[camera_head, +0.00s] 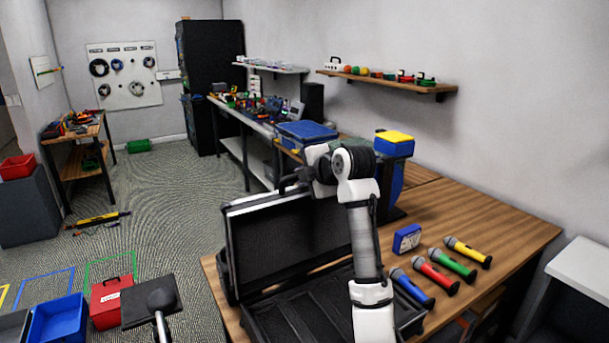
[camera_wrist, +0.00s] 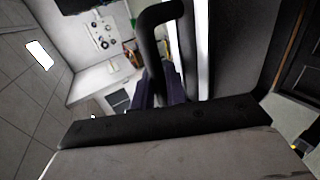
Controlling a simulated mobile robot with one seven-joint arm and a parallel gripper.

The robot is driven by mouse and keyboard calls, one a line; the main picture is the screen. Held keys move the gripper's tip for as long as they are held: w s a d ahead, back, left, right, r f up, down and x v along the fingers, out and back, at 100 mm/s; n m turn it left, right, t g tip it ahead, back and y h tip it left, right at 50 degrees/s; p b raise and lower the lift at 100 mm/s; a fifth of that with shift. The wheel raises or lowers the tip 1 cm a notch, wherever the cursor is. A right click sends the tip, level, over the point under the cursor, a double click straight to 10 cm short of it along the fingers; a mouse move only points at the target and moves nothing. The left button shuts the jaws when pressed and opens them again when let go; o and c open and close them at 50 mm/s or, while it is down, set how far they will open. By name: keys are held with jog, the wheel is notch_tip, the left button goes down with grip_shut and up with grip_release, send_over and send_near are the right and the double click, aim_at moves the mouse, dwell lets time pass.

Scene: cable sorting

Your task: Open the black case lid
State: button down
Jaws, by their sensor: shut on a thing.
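The black case (camera_head: 300,318) lies on the wooden workbench with its lid (camera_head: 280,240) standing up, roughly upright. The lid's inner face and light rim show, and the base compartments look empty where visible. My gripper (camera_head: 287,186) is at the lid's top edge, partly hidden behind my wrist. In the wrist view my gripper (camera_wrist: 162,92) has its dark fingers closed around the lower part of a curved black handle (camera_wrist: 160,18). The lid (camera_wrist: 228,50) shows beside it. My arm hides part of the case base.
Several coloured microphones (camera_head: 437,272) and a small blue box (camera_head: 407,239) lie to the right of the case. A blue-and-yellow container (camera_head: 394,144) stands behind.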

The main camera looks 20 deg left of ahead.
jog(key=shift+f, duration=0.1)
jog(key=c, duration=1.5)
grip_release()
jog(key=shift+a, duration=0.1)
jog(key=shift+s, duration=0.1)
jog(key=b+v, duration=0.4)
jog(key=v, duration=1)
jog(key=shift+b, duration=0.35)
